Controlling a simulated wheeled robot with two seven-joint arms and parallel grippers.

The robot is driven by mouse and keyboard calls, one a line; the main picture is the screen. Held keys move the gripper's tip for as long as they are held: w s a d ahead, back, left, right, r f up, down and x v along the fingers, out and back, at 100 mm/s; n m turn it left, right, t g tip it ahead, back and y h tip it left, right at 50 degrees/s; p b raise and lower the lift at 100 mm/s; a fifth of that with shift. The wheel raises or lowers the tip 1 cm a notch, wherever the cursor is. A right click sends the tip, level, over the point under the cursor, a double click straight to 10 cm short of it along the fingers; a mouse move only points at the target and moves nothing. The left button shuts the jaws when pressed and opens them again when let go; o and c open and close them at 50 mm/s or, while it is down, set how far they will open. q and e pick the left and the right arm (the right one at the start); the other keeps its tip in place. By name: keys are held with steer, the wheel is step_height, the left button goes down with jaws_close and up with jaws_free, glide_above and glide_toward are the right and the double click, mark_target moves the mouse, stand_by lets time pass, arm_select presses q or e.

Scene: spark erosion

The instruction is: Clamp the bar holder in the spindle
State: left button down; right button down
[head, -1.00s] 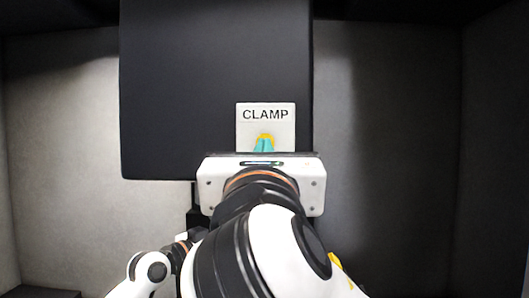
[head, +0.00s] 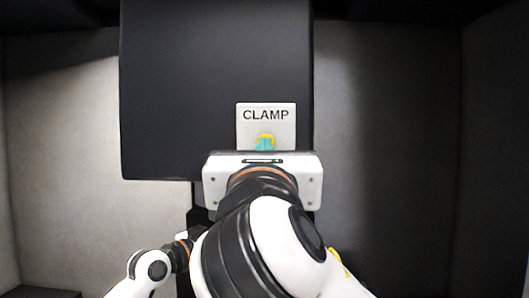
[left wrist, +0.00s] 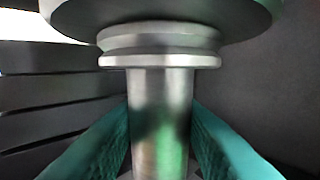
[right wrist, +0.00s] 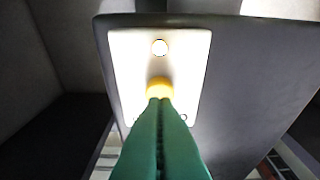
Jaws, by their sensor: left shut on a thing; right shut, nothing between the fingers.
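The bar holder (left wrist: 160,110) is a shiny metal shank with a flanged collar, upright in the left wrist view. Its top meets the round underside of the spindle (left wrist: 165,18); any gap or seating inside is hidden. My left gripper (left wrist: 160,135) is shut around the shank, one teal finger on each side. The white CLAMP plate (head: 266,115) is on the front of the dark machine head. Its yellow button (right wrist: 159,86) is at the tips of my right gripper (right wrist: 161,101), whose teal fingers are shut together and empty. Whether the button is pressed in I cannot tell.
The dark machine head (head: 190,90) fills the upper middle. Grey walls (head: 65,120) stand on both sides with free room. My right arm hides the area below the head.

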arm_select(q)
steer(key=shift+r, duration=0.25)
arm_select(e)
steer(key=shift+w, duration=0.5)
arm_select(q)
steer(key=shift+r, duration=0.1)
arm_select(e)
steer(key=shift+w, duration=0.5)
stand_by(0.5)
steer(key=s, duration=0.6)
stand_by(0.5)
stand_by(0.5)
arm_select(q)
steer(key=c, duration=1.2)
jaws_free()
steer(key=shift+s, duration=0.1)
steer(key=shift+o, duration=1.4)
arm_select(e)
steer(key=shift+s+r, duration=0.1)
